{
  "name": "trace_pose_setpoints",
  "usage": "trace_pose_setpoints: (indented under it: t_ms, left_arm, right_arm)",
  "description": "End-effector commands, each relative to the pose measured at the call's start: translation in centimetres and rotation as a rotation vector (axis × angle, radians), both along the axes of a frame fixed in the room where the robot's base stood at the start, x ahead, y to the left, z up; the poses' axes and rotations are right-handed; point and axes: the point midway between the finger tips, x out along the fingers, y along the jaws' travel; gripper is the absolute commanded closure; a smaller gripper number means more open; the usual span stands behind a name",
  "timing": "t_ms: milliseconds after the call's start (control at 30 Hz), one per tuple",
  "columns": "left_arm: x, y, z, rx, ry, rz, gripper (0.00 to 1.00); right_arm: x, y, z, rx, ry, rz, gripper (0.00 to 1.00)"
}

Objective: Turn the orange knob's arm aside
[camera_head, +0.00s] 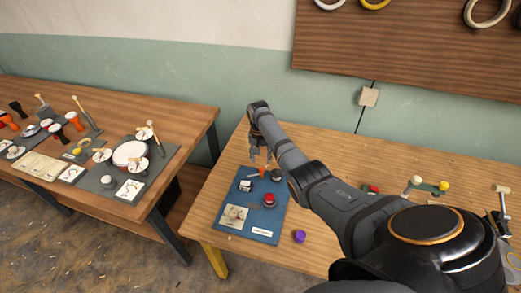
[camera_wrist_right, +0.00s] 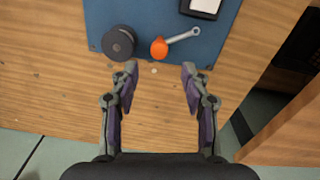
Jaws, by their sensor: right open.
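The orange knob (camera_wrist_right: 159,48) sits near the edge of a blue mat (camera_wrist_right: 150,15) on the wooden table. Its grey metal arm (camera_wrist_right: 183,36) points to the right and slightly up in the right wrist view. In the head view the orange knob (camera_head: 262,172) is small and partly hidden by my right gripper (camera_head: 260,158), which hangs over the mat's far edge. In the wrist view my right gripper (camera_wrist_right: 159,72) is open and empty. Its fingertips are on either side of the knob's line, apart from the knob. My left gripper is not in view.
A black round knob (camera_wrist_right: 119,42) is close left of the orange one in the wrist view. A black-framed white block (camera_wrist_right: 202,5), a red button (camera_head: 269,198) and a drawing card (camera_head: 233,216) are also on the mat. A purple piece (camera_head: 299,236) stands on bare table.

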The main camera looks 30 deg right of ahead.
Motion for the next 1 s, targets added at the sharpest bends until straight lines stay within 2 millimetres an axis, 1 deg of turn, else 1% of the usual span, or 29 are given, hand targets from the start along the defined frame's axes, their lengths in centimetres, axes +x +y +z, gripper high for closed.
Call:
trace_pose_setpoints:
  t_ms: [33,100,200,300,433,1000]
  left_arm:
    - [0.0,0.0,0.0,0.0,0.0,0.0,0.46]
    - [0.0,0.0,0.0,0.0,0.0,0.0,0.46]
    - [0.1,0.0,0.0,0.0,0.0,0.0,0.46]
    - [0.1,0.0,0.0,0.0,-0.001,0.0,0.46]
    - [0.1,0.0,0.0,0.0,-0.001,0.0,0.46]
    - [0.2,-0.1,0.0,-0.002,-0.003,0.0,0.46]
  right_arm:
    - [0.1,0.0,1.2,-0.001,-0.003,-0.001,0.53]
    - [0.1,0.0,2.8,-0.001,-0.001,-0.001,0.53]
    - [0.1,0.1,4.4,0.001,-0.001,-0.001,0.53]
    - [0.1,0.1,5.4,0.001,0.001,-0.001,0.53]
    - [0.1,0.2,5.9,0.001,0.003,-0.001,0.53]
    - [0.1,0.2,5.8,0.001,0.003,-0.001,0.53]
